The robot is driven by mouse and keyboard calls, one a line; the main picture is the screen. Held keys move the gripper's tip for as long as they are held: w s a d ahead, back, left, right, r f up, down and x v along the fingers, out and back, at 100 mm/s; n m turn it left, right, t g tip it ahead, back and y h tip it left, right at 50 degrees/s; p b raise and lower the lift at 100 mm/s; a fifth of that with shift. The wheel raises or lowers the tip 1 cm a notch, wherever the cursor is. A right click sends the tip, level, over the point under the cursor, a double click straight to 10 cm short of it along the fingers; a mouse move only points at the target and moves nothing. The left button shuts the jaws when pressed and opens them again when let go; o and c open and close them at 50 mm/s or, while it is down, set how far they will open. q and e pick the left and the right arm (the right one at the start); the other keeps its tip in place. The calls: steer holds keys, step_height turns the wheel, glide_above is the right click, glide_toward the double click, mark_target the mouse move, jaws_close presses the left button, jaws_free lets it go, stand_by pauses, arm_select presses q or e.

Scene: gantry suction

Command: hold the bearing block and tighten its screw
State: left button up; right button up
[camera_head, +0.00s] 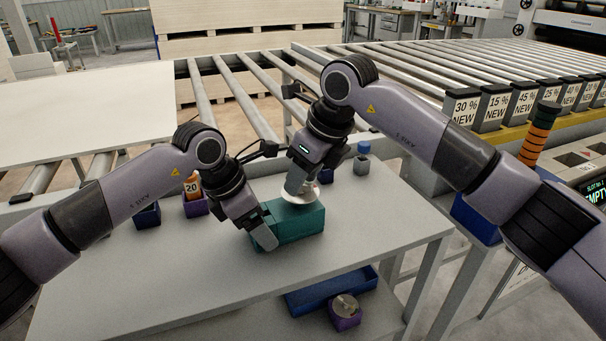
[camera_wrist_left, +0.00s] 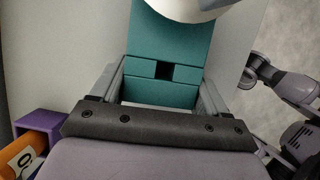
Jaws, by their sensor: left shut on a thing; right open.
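The bearing block is a teal block (camera_head: 298,222) on the grey worktable (camera_head: 370,235). My left gripper (camera_head: 265,231) is shut on its near left end. In the left wrist view, the gripper's fingers lie along both sides of the teal block (camera_wrist_left: 170,45), which has a small dark square opening in its near face. A pale round part (camera_head: 297,194) sits at the top of the block, under my right gripper (camera_head: 301,183); its edge also shows in the left wrist view (camera_wrist_left: 190,8). The right gripper is open and points down there. I cannot make out the screw.
A purple bin with an orange item (camera_head: 193,195) and a dark blue bin (camera_head: 147,216) stand left of the block. A blue tray (camera_head: 310,298) sits below the tabletop. The table's front is clear.

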steer(key=shift+f, duration=0.1)
jaws_close()
stand_by(0.3)
steer(key=shift+a+m+t+h, duration=0.1)
steer(key=shift+m+t+h, duration=0.3)
steer(key=shift+m, duration=1.05)
steer(key=shift+a+m+t+h, duration=0.1)
steer(key=shift+m+t+h, duration=0.3)
steer(key=shift+m, duration=1.05)
jaws_free()
